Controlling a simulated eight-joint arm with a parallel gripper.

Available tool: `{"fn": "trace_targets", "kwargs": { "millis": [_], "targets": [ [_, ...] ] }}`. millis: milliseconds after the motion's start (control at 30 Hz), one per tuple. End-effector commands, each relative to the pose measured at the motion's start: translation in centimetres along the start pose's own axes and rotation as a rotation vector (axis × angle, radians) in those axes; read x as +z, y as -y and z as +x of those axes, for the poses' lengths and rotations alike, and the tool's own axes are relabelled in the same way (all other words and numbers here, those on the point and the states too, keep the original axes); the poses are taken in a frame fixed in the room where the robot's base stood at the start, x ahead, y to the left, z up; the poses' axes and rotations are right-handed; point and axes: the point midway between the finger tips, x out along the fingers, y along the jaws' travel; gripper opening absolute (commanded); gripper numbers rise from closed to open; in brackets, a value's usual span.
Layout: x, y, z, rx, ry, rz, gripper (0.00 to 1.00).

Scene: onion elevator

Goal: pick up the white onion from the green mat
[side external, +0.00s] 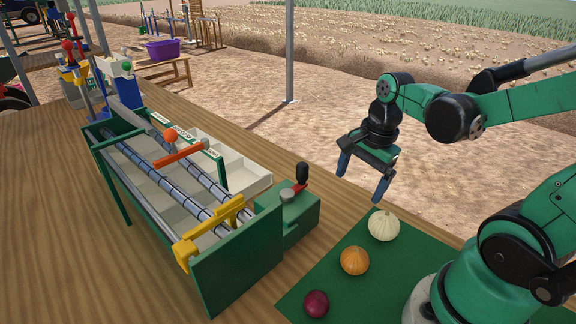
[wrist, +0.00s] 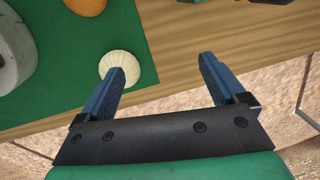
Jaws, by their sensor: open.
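The white onion (side external: 384,225) sits at the far end of the green mat (side external: 330,262), beside the orange onion (side external: 354,261) and the dark red onion (side external: 316,304). My gripper (side external: 361,184) is open and empty, in the air above and beyond the mat's far end. In the wrist view the white onion (wrist: 118,65) shows just past the tip of the left finger, left of the gap between the fingers (wrist: 162,65). The orange onion (wrist: 86,6) is cut off at the top edge there. My gripper appears apart from the white onion.
The green-framed machine (side external: 235,255) with rails, pale compartments and a yellow clamp (side external: 212,230) stands left of the mat. A black-knobbed lever (side external: 301,178) rises at its near right corner. The wooden table (side external: 40,220) has bare room at the left.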

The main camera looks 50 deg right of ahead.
Motion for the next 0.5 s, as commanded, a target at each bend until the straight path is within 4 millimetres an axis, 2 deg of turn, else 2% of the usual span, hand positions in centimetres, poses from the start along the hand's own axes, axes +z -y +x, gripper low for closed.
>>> {"fn": "trace_targets", "kwargs": {
  "millis": [33, 100, 200, 333, 500],
  "targets": [
    [-1.1, -0.6, 0.4, 0.052, 0.018, 0.204, 0.9],
    [-2.1, -1.5, 0.9, 0.13, 0.038, 0.485, 0.9],
    [-3.2, -2.8, 1.5, 0.228, 0.047, 0.809, 0.9],
    [-3.9, -3.8, 1.9, 0.312, 0.043, 1.067, 0.9],
    [-4.1, -4.3, 2.3, 0.348, 0.037, 1.17, 0.9]
  ]
}}
